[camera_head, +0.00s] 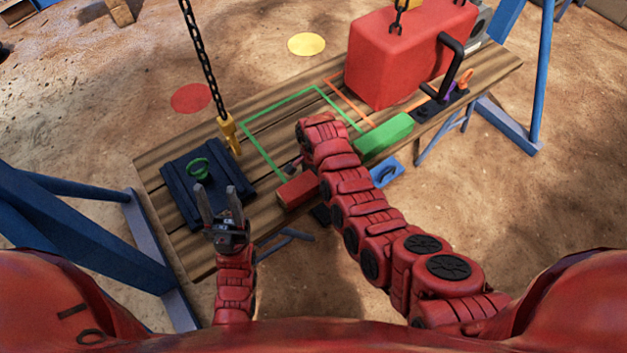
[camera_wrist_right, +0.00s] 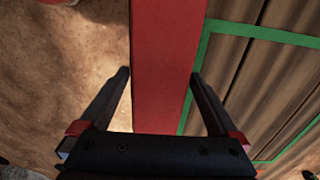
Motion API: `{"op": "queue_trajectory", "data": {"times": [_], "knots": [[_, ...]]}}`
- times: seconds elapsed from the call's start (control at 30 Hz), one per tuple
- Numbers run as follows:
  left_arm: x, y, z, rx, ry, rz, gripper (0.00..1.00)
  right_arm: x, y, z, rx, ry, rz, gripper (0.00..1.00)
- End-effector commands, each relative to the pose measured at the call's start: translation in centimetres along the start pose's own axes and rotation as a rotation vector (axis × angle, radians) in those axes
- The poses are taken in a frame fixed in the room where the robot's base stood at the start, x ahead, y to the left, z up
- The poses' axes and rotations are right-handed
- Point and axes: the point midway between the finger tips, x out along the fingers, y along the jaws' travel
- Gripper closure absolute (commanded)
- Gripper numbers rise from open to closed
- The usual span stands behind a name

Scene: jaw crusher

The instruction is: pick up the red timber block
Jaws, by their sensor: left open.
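The red timber block (camera_head: 297,190) lies near the front edge of the wooden table, partly hidden behind my right arm in the head view. In the right wrist view the red block (camera_wrist_right: 165,60) runs up between the fingers of my right gripper (camera_wrist_right: 159,74). That gripper is open, one finger on each side of the block, with a narrow gap showing at the left finger. In the head view it is mostly hidden by its own arm. My left gripper (camera_head: 219,190) is open and empty, in front of the dark blue plate with a green ring.
A chain with a yellow hook (camera_head: 229,135) hangs over the table. Blue frame legs stand either side.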

Motion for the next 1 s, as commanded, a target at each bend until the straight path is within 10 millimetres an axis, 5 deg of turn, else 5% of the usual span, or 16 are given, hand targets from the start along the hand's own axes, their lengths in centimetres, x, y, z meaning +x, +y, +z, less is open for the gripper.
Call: {"op": "queue_trajectory", "data": {"times": [0.07,0.5,1.0], "knots": [[0.00,0.00,0.00,0.000,0.000,0.000,0.50,0.00,0.00,0.01,0.000,0.000,0.000,0.20],[0.00,0.00,0.00,0.000,0.000,0.000,0.50,-0.02,-0.01,0.02,-0.001,0.000,0.000,0.99],[-0.08,0.01,0.01,0.000,0.000,0.000,0.50,-0.51,-0.13,-0.01,0.000,0.001,-0.004,1.00]]}}
